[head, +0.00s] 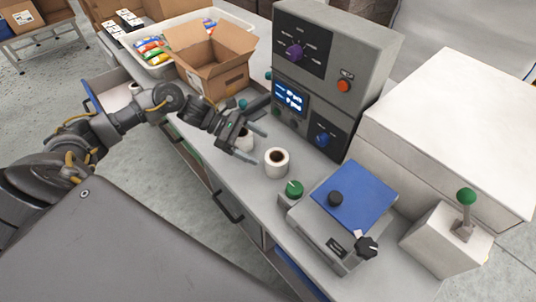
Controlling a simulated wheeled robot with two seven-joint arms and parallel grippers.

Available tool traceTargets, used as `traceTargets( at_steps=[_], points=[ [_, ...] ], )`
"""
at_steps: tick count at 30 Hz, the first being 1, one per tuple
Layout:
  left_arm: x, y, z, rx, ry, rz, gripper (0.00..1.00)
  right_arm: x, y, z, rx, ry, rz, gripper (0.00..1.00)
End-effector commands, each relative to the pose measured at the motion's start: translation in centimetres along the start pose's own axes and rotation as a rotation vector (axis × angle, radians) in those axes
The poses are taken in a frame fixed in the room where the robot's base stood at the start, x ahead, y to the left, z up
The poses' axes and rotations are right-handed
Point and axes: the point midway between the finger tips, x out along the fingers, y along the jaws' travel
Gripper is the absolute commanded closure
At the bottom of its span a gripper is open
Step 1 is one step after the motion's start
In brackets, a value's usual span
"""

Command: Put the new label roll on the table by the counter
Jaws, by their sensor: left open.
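A white label roll (277,162) with a brown core stands upright on the grey table (250,183). A further white roll (133,88) shows partly in an open drawer (100,82), behind my left arm. My right gripper is not in view.
A grey control cabinet (366,45) with display and knobs stands behind the rolls. A blue-topped scale (352,198) and a green button box (291,192) are nearer. An open cardboard box (208,68) and a tray of colourful packets (140,58) are further back.

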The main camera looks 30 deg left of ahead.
Motion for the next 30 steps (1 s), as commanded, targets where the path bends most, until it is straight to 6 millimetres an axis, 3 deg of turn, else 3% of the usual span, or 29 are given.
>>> traceTargets(
  at_steps=[6, 12, 30],
  points=[
    [-4.1, 0.0, -0.3, 0.002, 0.003, 0.002, 0.14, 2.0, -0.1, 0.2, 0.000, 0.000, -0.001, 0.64],
    [-6.1, 0.0, -0.1, 0.000, 0.000, -0.001, 0.14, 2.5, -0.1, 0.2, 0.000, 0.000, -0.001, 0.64],
    [-6.4, 0.0, 0.1, 0.000, -0.001, -0.001, 0.14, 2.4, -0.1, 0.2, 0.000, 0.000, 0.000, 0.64]
  ],
)
